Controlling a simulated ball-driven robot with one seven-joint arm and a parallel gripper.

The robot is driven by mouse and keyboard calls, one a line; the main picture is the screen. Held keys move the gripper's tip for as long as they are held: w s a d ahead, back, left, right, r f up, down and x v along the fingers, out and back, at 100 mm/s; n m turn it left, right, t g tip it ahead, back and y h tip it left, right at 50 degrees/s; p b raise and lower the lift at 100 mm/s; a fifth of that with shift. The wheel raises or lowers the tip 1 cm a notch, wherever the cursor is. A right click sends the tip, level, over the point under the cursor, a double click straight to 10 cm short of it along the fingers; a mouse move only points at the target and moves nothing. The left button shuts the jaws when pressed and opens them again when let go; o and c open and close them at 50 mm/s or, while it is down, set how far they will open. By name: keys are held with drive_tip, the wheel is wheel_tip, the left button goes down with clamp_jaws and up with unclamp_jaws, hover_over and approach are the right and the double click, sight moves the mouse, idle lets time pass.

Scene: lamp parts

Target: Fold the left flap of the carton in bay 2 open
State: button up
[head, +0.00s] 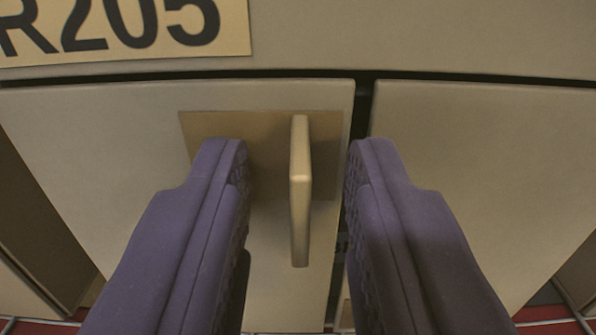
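The left flap (100,150) of the carton is a beige panel, and it looks shut. A thin upright tab (300,200) stands out from a tan patch (265,125) near its right edge. My gripper (300,152) is open, with one purple finger on each side of the tab. Gaps show between the tab and both fingers, wider on the left finger's side. The fingers hide parts of the left flap and of the gap beside it. The right flap (490,180) is a similar beige panel across a narrow dark gap.
A beige panel (420,35) runs along the top, with a tan label (120,30) ending in "R205" at its left. Red surface with pale lines (550,322) shows at the lower corners. Darker brown side surfaces show at the left edge.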

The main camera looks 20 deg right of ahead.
clamp_jaws()
idle(1.3)
